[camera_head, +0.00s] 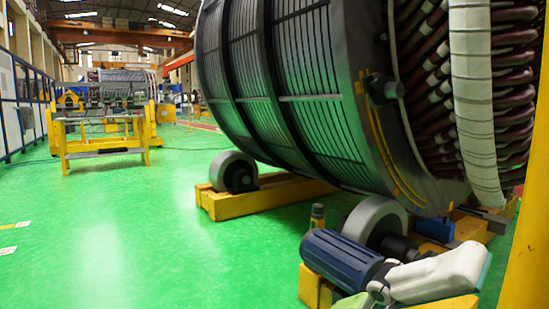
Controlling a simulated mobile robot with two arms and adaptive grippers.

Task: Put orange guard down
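No separate thing that I can clearly tell as the orange guard shows. A yellow-orange upright piece (526,220) fills the right edge, cut off by the frame and leaning slightly; I cannot tell whether it is the guard or what holds it.
A large ribbed stator (300,85) rests on rollers (234,172) (375,222) over yellow beams (265,193). A blue ribbed motor (340,260) and a white rounded part (440,274) are at bottom right. A yellow-legged table (103,137) stands far left. Green floor (110,235) is open on the left.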

